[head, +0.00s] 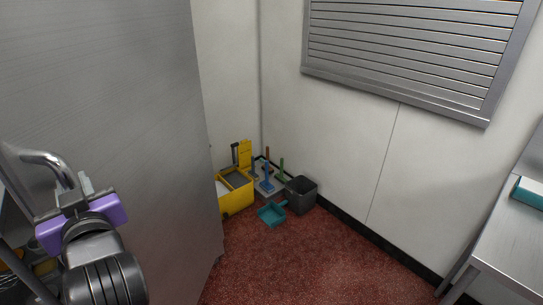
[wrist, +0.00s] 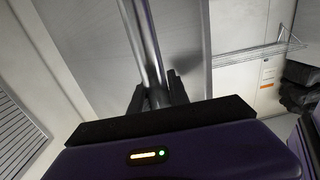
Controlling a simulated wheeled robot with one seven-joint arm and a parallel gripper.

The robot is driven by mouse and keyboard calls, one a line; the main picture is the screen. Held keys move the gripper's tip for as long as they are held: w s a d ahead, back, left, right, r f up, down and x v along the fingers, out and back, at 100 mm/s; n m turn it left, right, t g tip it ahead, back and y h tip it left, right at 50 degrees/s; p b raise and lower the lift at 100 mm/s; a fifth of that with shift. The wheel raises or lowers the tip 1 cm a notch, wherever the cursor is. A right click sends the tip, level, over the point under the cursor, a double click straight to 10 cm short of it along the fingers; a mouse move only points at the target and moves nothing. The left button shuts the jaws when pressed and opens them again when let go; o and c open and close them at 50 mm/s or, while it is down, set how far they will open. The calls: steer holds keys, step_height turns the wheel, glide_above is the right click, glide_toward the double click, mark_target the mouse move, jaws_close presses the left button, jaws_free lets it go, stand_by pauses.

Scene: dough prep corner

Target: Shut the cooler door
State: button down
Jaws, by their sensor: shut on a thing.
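The cooler door (head: 135,100) is a large brushed grey metal panel that fills the left of the head view. Its bar handle (head: 48,160) is a shiny curved metal rod at the far left. My gripper (head: 76,198), with a purple body, is at the handle, beside the door's face. In the wrist view the handle (wrist: 143,40) runs between the two dark fingers of my gripper (wrist: 154,92), which are shut on it. Behind it is the grey door panel (wrist: 90,50). How far the door stands open is hard to tell.
A yellow mop bucket (head: 236,190), a grey bin (head: 300,194) and a teal dustpan (head: 271,214) stand in the corner beyond the door's right edge. A metal table (head: 505,240) is at the right. The red floor (head: 300,260) between is clear. A wire shelf (wrist: 255,50) shows in the wrist view.

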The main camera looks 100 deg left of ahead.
mark_target(39, 197)
steer(key=s+p, duration=0.3)
steer(key=s, duration=0.5)
steer(key=shift+s+r, duration=0.2)
steer(key=shift+s+a+f, duration=0.1)
steer(key=shift+s+a, duration=0.05)
steer(key=shift+s, duration=0.35)
steer(key=c, duration=1.3)
jaws_free()
steer(key=shift+a, duration=0.1)
steer(key=shift+o, duration=0.2)
steer(key=shift+s+d, duration=0.2)
steer(key=shift+s+d+f, duration=0.1)
steer(key=shift+s+d, duration=0.05)
steer(key=shift+d, duration=0.05)
steer(key=b+v, duration=0.2)
steer(key=v, duration=0.5)
steer(key=shift+a, duration=0.1)
steer(key=shift+w+d, duration=0.25)
steer(key=shift+w, duration=0.25)
